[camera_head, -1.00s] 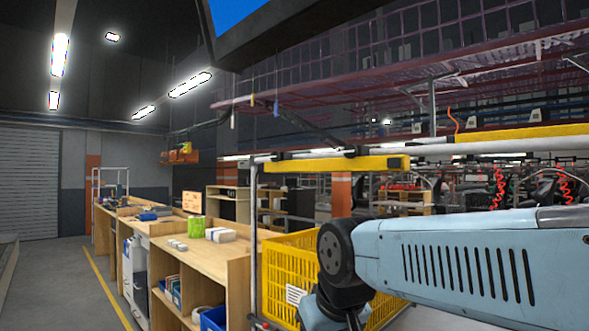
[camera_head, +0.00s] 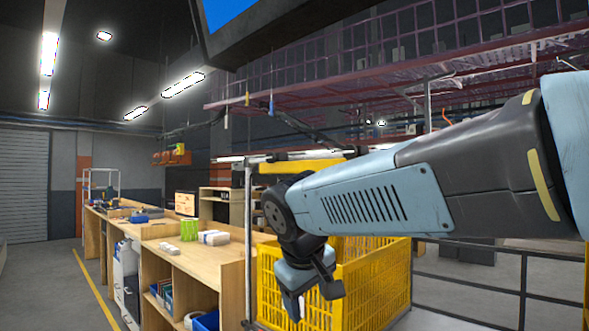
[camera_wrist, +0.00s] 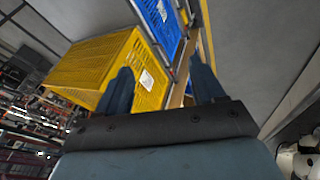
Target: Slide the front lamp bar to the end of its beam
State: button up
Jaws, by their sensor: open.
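A yellow bar (camera_head: 300,167), which looks like the front lamp bar, hangs level just under a pale rail or beam (camera_head: 285,156) in the head view. My arm hides the bar's right part. My gripper (camera_head: 312,298) hangs below and apart from the bar, in front of the yellow crate, pointing down. In the wrist view my gripper (camera_wrist: 162,85) is open, with two dark fingers apart and nothing between them. The lamp bar cannot be made out in the wrist view.
A yellow slotted crate (camera_head: 375,285) stands behind my gripper; it also shows in the wrist view (camera_wrist: 90,65). A blue crate (camera_wrist: 165,22) lies beside it there. A wooden workbench (camera_head: 205,258) runs along the left. A dark railing (camera_head: 470,285) stands right. Floor at far left is clear.

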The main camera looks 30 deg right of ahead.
jog(key=w+d+r+n+h, duration=0.1)
jog(key=w+d+r+h, duration=0.15)
jog(key=w+r, duration=0.35)
jog(key=w+d+r+n+h, duration=0.1)
jog(key=w+d+r+h, duration=0.1)
jog(key=w+r+h, duration=0.3)
jog(key=t+h, duration=0.2)
jog(key=h, duration=0.4)
send_near(308, 168)
jog(key=x, duration=0.9)
jog(key=shift+w+d+r, duration=0.1)
jog(key=shift+d, duration=0.1)
jog(key=shift+c, duration=0.2)
grip_shut()
